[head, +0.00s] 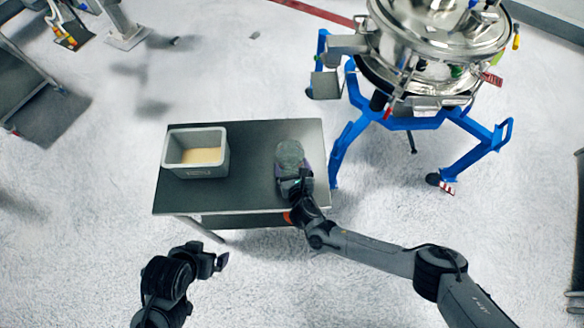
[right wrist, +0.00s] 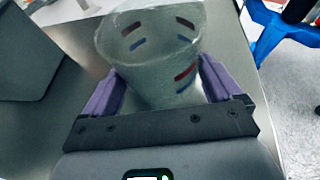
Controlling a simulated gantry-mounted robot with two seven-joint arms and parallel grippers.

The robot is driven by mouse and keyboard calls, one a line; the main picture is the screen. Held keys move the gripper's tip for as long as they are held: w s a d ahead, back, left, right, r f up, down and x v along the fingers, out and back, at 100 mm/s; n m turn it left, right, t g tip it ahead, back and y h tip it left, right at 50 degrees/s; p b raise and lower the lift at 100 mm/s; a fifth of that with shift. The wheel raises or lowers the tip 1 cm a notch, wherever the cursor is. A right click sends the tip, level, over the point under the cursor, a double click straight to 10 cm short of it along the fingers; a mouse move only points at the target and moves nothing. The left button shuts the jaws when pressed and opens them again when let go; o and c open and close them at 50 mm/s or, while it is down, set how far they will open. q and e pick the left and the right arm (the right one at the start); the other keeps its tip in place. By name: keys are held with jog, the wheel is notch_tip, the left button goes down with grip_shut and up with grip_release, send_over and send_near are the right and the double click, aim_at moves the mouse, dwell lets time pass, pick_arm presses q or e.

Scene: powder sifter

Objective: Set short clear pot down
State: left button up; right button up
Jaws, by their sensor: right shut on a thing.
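The short clear pot (head: 290,157) is over the right part of the dark table (head: 245,137). It is a see-through cup with red and blue marks on its wall, plain in the right wrist view (right wrist: 150,45). My right gripper (head: 292,174) is shut on it, with purple fingers on both sides of the wall, as the right wrist view also shows (right wrist: 158,78). The pot looks roughly upright. Whether its base touches the tabletop is hidden. My left gripper (head: 220,262) is off the table's front left, away from the pot; its finger gap is unclear.
A grey bin (head: 181,171) with tan powder stands on the table's left side. The tabletop between bin and pot is clear. A shiny steel sifter (head: 440,40) on a blue frame (head: 345,150) stands close to the table's right.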

jog(key=shift+f, duration=0.25)
jog(key=o, duration=1)
jog(key=shift+c, duration=0.2)
